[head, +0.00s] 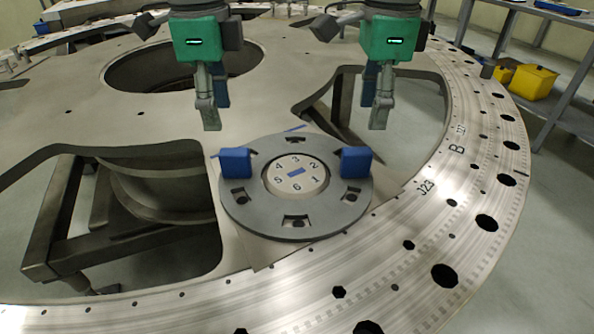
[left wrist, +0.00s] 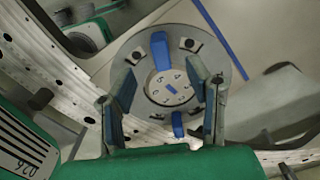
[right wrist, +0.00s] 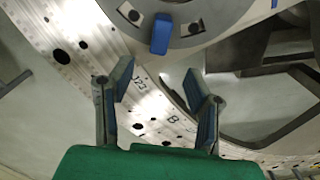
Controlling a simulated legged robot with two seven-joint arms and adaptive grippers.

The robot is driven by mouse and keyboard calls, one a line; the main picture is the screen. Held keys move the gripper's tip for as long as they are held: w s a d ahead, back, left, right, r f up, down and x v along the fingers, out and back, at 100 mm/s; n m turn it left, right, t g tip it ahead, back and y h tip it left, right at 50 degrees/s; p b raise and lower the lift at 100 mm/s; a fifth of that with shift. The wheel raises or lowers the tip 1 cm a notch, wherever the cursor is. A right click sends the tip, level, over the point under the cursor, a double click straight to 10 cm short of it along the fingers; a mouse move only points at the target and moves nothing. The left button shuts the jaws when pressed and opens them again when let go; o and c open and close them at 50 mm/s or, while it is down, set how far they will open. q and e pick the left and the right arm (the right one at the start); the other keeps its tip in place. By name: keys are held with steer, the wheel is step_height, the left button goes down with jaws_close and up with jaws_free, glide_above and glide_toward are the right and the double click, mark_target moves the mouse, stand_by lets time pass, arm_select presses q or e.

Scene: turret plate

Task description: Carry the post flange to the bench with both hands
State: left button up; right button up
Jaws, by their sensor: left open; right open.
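The post flange (head: 295,222) is a round grey disc with square slots and a raised centre marked with numbers. Two blue blocks stand on it, a left one (head: 235,162) and a right one (head: 356,160). It lies on the turret plate. My left gripper (head: 212,112) is open and empty, above and behind the left block; in the left wrist view the flange (left wrist: 207,92) shows between and beyond its fingers. My right gripper (head: 381,112) is open and empty, above and behind the right block. The right wrist view shows part of the flange (right wrist: 190,38) and one blue block (right wrist: 161,34).
The turret plate (head: 300,80) has large cutouts left and right of the flange and a round hole at the back. Its outer ring (head: 420,225) carries many holes. A grey shelf (head: 565,110) with yellow bins (head: 533,82) stands at the right.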

mark_target(223, 151)
arm_select(q)
steer(key=f, duration=0.9)
steer(key=shift+a+f, duration=0.2)
steer(key=shift+a, duration=0.05)
arm_select(e)
steer(key=f, duration=0.9)
steer(key=shift+a+f, duration=0.2)
arm_select(q)
steer(key=shift+d+f, duration=0.1)
steer(key=shift+f, duration=0.6)
arm_select(e)
steer(key=shift+d+f, duration=0.1)
steer(key=shift+f, duration=0.6)
arm_select(q)
jaws_close()
arm_select(e)
jaws_close()
arm_select(q)
steer(key=shift+r, duration=0.1)
arm_select(e)
steer(key=shift+r, duration=0.1)
